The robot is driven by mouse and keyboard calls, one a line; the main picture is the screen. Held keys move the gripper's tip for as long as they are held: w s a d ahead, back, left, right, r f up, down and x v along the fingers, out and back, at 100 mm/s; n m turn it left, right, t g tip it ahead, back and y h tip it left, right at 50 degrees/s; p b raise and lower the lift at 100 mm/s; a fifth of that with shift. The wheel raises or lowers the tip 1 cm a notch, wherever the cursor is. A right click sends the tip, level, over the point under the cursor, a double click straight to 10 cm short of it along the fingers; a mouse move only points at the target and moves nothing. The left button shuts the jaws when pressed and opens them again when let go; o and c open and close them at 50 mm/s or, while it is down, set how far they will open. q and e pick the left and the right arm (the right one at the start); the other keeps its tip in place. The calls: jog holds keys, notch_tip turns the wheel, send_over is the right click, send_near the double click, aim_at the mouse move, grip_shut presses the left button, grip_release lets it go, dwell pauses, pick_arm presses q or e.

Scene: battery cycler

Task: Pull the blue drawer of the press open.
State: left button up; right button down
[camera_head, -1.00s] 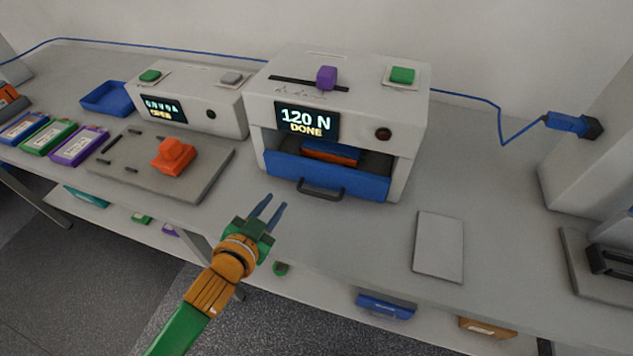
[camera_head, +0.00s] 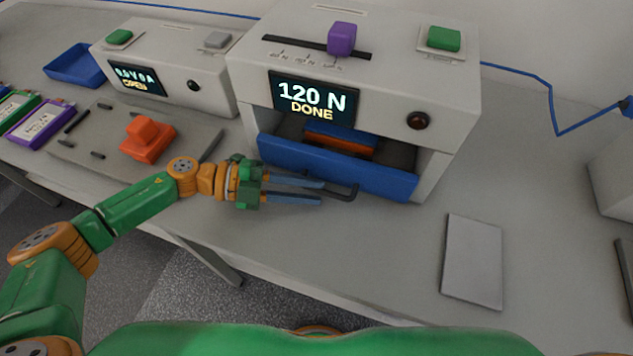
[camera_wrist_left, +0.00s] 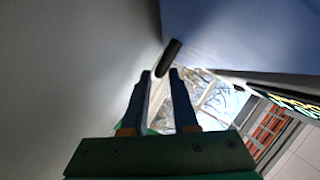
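The press (camera_head: 455,85) is a white box with a "120 N DONE" screen. Its blue drawer (camera_head: 385,180) is at the opening under the screen, with a blue and orange piece (camera_head: 340,142) showing behind its front. A dark bar handle (camera_head: 345,194) is on the drawer front, partly hidden by my left gripper (camera_head: 322,193). That gripper is open and empty, its fingers pointing right along the drawer front. In the left wrist view, the handle (camera_wrist_left: 168,57) lies just beyond the tips of the gripper (camera_wrist_left: 160,72), not clearly between them. My right gripper is not in view.
A second white device (camera_head: 175,70) stands left of the press. An orange piece (camera_head: 147,140) sits on a grey fixture plate (camera_head: 95,165) near my left arm. A light grey plate (camera_head: 473,260) lies right of the drawer. The table before the drawer is clear.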

pick_arm(q)
jog(key=shift+x, duration=1.1)
jog(key=shift+a, duration=0.15)
grip_shut()
dwell(0.4)
